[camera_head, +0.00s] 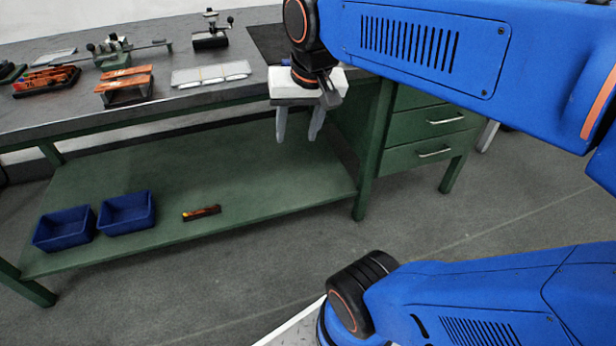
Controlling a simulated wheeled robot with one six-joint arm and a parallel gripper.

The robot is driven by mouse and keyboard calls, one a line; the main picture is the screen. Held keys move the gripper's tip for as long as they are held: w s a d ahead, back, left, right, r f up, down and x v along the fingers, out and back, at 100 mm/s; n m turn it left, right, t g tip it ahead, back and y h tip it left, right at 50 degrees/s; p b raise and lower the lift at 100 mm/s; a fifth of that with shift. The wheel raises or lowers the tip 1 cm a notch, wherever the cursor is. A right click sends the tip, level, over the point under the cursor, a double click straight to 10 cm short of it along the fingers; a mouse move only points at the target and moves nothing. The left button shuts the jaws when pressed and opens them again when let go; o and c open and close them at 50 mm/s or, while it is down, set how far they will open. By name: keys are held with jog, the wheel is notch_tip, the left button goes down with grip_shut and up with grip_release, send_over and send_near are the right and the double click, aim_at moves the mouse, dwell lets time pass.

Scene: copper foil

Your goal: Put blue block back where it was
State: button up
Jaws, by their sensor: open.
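My gripper (299,138) is open and empty, with its two grey fingers pointing down. In the picture it hangs in front of the workbench's edge, above the right part of the lower shelf. I see no clear blue block. The nearest blue things are two open blue bins (65,229) standing side by side at the left front of the green lower shelf (240,170). The bins' insides look empty from here, but they are small in the picture.
The workbench top (150,100) carries a green vise-like tool (112,48), orange-topped blocks (125,85), a pale tray (210,73) and a dark device (211,38). A small dark and orange item (202,213) lies on the shelf. Green drawers (430,135) stand at right.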

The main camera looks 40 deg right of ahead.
jog(key=s+a+f+n+t, duration=0.1)
jog(key=s+f+n, duration=0.3)
jog(key=s+f, duration=0.2)
notch_tip(320, 180, down, 2)
jog(key=shift+s+a+f+n, duration=0.1)
jog(key=shift+s+a+n, duration=0.1)
jog(key=shift+a+n, duration=0.2)
dwell(0.7)
